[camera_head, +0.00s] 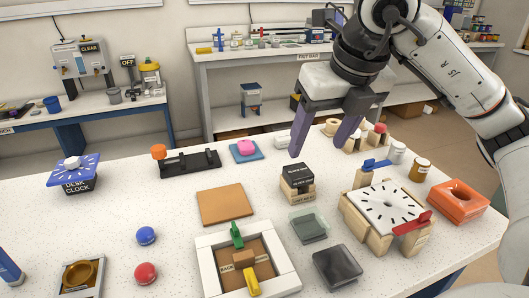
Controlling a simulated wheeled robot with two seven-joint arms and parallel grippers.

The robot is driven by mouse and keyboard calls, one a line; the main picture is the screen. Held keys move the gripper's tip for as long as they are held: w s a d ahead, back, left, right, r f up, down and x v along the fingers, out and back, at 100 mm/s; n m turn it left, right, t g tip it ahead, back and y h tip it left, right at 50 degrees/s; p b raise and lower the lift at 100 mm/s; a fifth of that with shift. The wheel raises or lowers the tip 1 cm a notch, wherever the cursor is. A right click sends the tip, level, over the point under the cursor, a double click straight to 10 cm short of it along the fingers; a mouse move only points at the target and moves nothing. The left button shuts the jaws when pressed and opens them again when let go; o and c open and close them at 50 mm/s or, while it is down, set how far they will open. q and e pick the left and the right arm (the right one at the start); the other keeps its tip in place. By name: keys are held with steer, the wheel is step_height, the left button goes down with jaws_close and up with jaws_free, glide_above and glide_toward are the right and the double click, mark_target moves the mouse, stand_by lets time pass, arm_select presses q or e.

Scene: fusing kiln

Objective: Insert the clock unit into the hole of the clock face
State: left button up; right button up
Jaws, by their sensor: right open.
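The clock unit (297,174) is a black block with small white print on its front. It sits on a light wooden stand (299,194) in the middle of the table. The clock face (367,205) is a white square plate with black hour marks and a small dark hole near its centre. It lies on a wooden fixture (372,235) right of the clock unit, with a blue clamp and a red clamp at its edges. My right gripper (322,146) is open and empty, fingers pointing down, above and behind the clock unit. My left gripper is out of view.
An orange block (458,200) and small jars (419,169) stand right of and behind the fixture. A dark tile (337,265), a green-grey tray (308,226) and a white frame (218,276) lie in front. A blue desk clock (73,177) stands far left.

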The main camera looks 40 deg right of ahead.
mark_target(298, 170)
steer(key=b+x, duration=0.1)
steer(key=x, duration=0.4)
steer(key=shift+w+f+b, duration=0.15)
steer(key=shift+w+b, duration=0.05)
steer(key=shift+b, duration=0.15)
steer(key=x, duration=0.2)
steer(key=w+x, duration=0.1)
steer(key=x, duration=0.1)
steer(key=shift+w+a+f, duration=0.1)
steer(key=shift+f, duration=0.15)
steer(key=shift+c, duration=0.8)
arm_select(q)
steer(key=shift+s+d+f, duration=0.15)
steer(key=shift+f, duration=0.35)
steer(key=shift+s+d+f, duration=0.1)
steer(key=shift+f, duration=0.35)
arm_select(e)
steer(key=c, duration=1)
